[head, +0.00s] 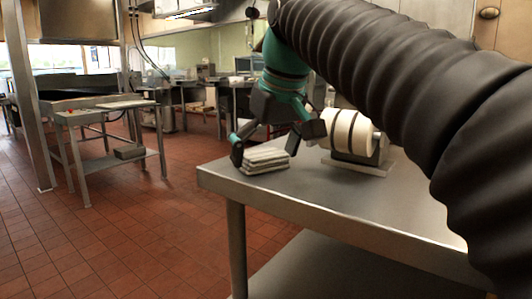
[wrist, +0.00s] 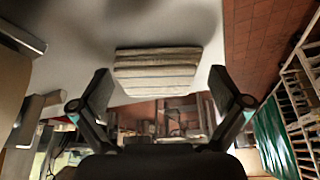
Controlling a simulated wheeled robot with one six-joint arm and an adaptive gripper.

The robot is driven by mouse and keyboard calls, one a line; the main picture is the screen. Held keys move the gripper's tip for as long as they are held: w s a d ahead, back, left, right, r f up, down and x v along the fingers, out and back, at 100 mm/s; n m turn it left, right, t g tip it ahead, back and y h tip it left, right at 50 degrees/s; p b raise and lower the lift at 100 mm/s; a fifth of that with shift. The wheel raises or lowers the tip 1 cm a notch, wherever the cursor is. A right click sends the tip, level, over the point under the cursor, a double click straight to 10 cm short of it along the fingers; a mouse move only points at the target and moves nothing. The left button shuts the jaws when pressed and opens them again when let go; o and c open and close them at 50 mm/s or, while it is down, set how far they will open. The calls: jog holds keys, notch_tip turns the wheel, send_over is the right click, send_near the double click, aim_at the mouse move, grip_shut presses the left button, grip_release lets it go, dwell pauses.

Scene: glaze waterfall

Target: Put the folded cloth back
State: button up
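The folded cloth (head: 265,160) is a small light grey, layered stack. It lies near the left corner of the steel table (head: 311,201). My gripper (head: 268,150) is over that corner, fingers spread and pointing down, with the cloth close by its fingertips. In the wrist view the cloth (wrist: 157,71) shows as a pale striped block just beyond the two open fingers (wrist: 163,92).
A white roll on a grey stand (head: 352,136) stands on the table, right of the gripper. The table's left and front edges are close to the cloth. Red tiled floor (head: 125,230) lies open to the left. A smaller metal table (head: 105,115) stands farther back.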

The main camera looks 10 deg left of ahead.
jog(key=p+v, duration=0.4)
jog(key=v, duration=0.8)
jog(key=shift+r, duration=0.2)
